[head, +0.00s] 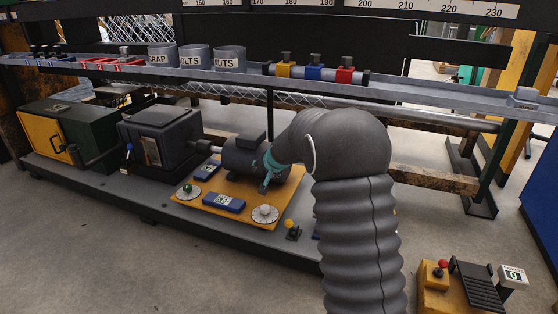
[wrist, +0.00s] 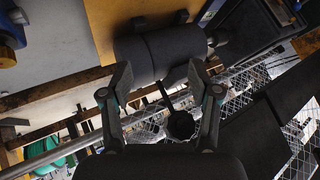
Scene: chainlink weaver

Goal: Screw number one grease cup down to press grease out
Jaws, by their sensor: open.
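My gripper (head: 266,172) is low in front of the dark motor (head: 240,156), partly hidden by my arm. In the wrist view my gripper (wrist: 160,84) is open, its two fingers apart. A dark round cup-like piece on a stem (wrist: 181,124) shows between the fingers, not gripped. I cannot tell whether it is a grease cup.
The motor sits on an orange plate (head: 235,208) with dials and a blue box (head: 224,203). A dark gearbox (head: 160,140) and yellow-fronted cabinet (head: 48,140) stand left. Labelled bins (head: 195,58) line the shelf. A yellow pedal unit (head: 437,290) is at front right. The left floor is clear.

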